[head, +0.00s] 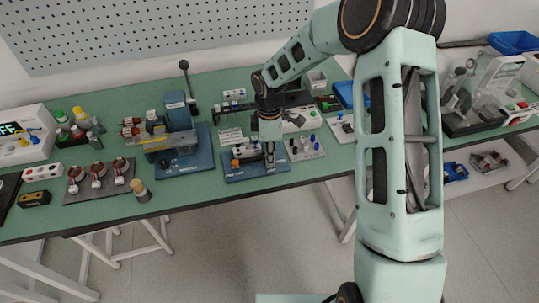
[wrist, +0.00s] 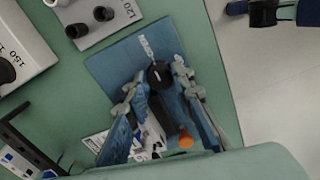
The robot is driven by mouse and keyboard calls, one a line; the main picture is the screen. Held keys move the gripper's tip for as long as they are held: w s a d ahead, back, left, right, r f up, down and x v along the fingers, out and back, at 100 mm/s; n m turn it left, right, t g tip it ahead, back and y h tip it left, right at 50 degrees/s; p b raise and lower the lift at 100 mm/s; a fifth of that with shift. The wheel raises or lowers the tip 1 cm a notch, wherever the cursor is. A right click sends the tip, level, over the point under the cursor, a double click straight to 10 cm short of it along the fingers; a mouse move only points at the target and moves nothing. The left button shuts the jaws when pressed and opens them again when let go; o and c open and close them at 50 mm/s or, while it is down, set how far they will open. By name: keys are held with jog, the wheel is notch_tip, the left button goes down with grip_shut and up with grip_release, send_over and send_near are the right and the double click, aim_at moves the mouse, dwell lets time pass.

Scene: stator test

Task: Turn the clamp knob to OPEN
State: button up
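The clamp knob (wrist: 160,76) is black and round, with a light mark on it, on a blue base plate (wrist: 105,65) in the wrist view. My gripper (wrist: 159,78) is open, one finger on each side of the knob, with a small gap showing on both sides; contact cannot be made out. A dark lever with an orange end (wrist: 186,141) lies between the fingers, nearer the wrist. In the head view, my gripper (head: 269,164) points down over the blue base plate (head: 258,174), and the knob cannot be made out.
A grey block with black posts (wrist: 95,20) lies close to the plate. To the left in the head view are a blue press (head: 178,115) and a tray of copper-coloured stators (head: 98,182). The green table's front edge is close to the plate.

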jog(key=o, duration=0.4)
notch_tip(320, 180, up, 12)
dwell(0.5)
dwell(0.3)
